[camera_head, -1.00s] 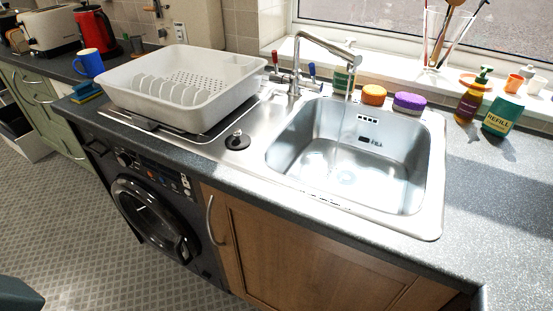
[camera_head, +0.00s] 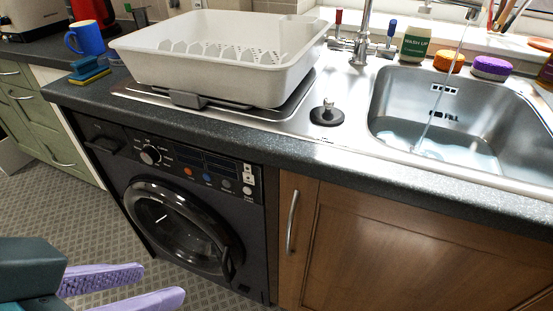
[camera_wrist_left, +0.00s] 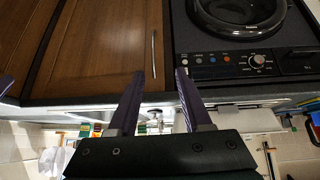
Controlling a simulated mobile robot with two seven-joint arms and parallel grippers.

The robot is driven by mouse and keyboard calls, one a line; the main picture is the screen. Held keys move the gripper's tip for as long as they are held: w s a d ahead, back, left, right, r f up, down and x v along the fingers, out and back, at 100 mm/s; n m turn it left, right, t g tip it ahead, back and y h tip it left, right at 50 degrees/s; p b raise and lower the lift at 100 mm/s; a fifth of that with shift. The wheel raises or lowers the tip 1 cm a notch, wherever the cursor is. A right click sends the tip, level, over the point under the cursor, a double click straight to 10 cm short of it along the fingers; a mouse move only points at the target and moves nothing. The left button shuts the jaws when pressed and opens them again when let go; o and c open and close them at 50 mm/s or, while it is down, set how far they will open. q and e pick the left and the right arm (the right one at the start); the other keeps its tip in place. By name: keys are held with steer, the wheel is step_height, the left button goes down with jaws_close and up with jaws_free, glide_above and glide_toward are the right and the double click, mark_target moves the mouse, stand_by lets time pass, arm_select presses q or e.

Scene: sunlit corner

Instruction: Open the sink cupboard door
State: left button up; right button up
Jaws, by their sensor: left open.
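The sink cupboard door (camera_head: 400,250) is brown wood and shut, below the sink. Its upright silver bar handle (camera_head: 292,222) is near the door's left edge, beside the washing machine. My left gripper (camera_head: 162,281) has purple fingers, spread open and empty, low at the left of the head view in front of the washing machine. It is apart from the handle. In the left wrist view, which is upside down, the open fingers (camera_wrist_left: 160,73) point toward the door (camera_wrist_left: 105,50) and the handle (camera_wrist_left: 154,53) shows between and beyond their tips. My right gripper is not identifiable.
A black washing machine (camera_head: 180,215) stands left of the door. The grey worktop (camera_head: 230,135) overhangs both. On top are a white dish rack (camera_head: 210,75), a blue mug (camera_head: 86,38) and a sink (camera_head: 440,140) with water running into it. The patterned floor is clear.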

arm_select(q)
steer(key=w+d+f+m+t+h+b, duration=0.1)
steer(key=w+d+f+t+h+b, duration=0.15)
steer(key=f+b, duration=0.55)
steer(key=w+d+f+m+t+h+b, duration=0.1)
steer(key=w+d+f+b, duration=0.25)
steer(key=f+b, duration=0.45)
steer(key=t+h+b, duration=0.2)
steer(key=t+b, duration=0.4)
steer(key=b, duration=1.4)
glide_toward(287, 231)
steer(key=shift+g, duration=0.25)
steer(key=b+x, duration=0.2)
steer(key=x, duration=0.6)
steer(key=shift+w+r, duration=0.15)
jaws_close()
